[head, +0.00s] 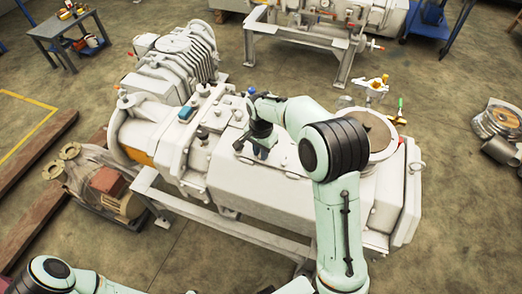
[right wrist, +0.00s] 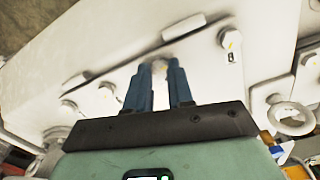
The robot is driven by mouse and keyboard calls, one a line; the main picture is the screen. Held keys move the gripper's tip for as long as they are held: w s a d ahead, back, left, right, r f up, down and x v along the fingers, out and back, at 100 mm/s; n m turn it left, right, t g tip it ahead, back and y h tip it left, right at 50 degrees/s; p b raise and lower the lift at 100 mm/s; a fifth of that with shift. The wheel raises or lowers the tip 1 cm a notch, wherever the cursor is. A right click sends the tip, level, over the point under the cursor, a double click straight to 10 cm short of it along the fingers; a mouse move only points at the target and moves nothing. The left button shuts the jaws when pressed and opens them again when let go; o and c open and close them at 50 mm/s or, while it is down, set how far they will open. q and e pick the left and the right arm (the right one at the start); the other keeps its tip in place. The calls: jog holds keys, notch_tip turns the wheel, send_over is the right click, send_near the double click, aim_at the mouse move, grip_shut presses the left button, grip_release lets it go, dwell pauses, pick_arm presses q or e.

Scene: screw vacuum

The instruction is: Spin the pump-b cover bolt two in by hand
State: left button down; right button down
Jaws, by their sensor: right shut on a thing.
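A large off-white pump (head: 270,195) on a frame fills the middle of the head view. My right gripper (head: 258,152) reaches down onto its upper casing. In the right wrist view its two dark blue fingers (right wrist: 162,72) stand against the pale casing (right wrist: 190,65). They are shut on a small pale bolt (right wrist: 161,66), which shows blurred between the fingertips and is mostly hidden. Other hex bolts sit nearby, one to the right (right wrist: 230,38) and one to the left (right wrist: 107,88). My left arm shows at the bottom left of the head view; its gripper is out of frame.
A ring-shaped eye (right wrist: 291,118) stands on the casing to the right. In the head view, a round open port (head: 370,132) lies right of my right arm. A small motor unit (head: 100,182) sits at left, another pump (head: 325,25) behind. Floor in front is clear.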

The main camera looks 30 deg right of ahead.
jog(key=c, duration=1)
grip_release()
jog(key=shift+w+r, duration=0.1)
jog(key=shift+r, duration=0.1)
jog(key=shift+f, duration=0.1)
pick_arm(q)
jog(key=shift+w+r+p, duration=0.7)
jog(key=shift+w+r, duration=0.15)
jog(key=shift+r, duration=0.1)
pick_arm(e)
notch_tip(320, 180, up, 13)
jog(key=shift+r, duration=0.2)
